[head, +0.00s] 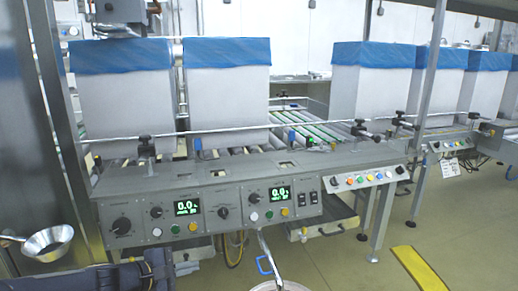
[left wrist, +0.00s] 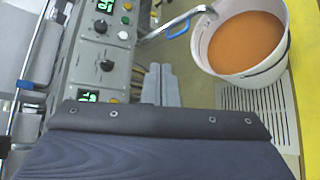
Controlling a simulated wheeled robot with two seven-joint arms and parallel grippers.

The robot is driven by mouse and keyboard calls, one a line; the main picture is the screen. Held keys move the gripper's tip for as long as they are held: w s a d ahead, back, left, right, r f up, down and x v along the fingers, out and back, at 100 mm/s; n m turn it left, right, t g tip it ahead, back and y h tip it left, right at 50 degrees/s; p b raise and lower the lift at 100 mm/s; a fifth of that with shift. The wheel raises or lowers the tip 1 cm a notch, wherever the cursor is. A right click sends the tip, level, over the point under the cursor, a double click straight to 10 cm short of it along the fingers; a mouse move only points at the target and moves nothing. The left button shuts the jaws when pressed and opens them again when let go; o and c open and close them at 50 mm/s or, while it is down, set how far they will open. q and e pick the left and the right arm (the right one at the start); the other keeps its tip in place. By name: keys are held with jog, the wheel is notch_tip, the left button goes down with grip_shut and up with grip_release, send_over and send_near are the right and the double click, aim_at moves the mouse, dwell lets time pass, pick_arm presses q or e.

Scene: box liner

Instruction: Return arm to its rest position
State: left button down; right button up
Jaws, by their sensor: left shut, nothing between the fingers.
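My left arm's dark blue sleeve (head: 110,277) comes in at the bottom left of the head view, low in front of the machine's control panel. My left gripper (head: 187,268) shows small just past its cuff. In the left wrist view the left gripper's two grey fingers (left wrist: 160,85) lie side by side, shut and empty, beyond the cuff. They point toward the floor beside a white bucket and touch nothing that I can see. My right gripper is in neither view.
The grey control panel (head: 235,205) stands close ahead. A white bucket (left wrist: 277,70) of orange liquid stands right of my fingers, under a bent metal pipe (left wrist: 175,22). Lined boxes (head: 228,100) stand behind.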

pick_arm(q)
jog(key=s+d+r+m+g, duration=0.1)
jog(key=s+r+m, duration=0.1)
jog(key=s+m, duration=0.35)
jog(key=s+r+m+g, duration=0.1)
jog(key=s+r+m, duration=0.15)
jog(key=s, duration=0.55)
jog(key=s+a+f+m+g+y+p, duration=0.1)
jog(key=s+a+f+m+y, duration=0.15)
jog(key=s, duration=0.55)
jog(key=s+a+f+m+g+y, duration=0.15)
jog(key=s+m, duration=0.25)
jog(key=s, duration=0.4)
notch_tip(320, 180, up, 36)
jog(key=p, duration=3.6)
jog(key=shift+w+a+y+p, duration=0.2)
jog(key=shift+w+y+p, duration=0.1)
jog(key=shift+y, duration=0.1)
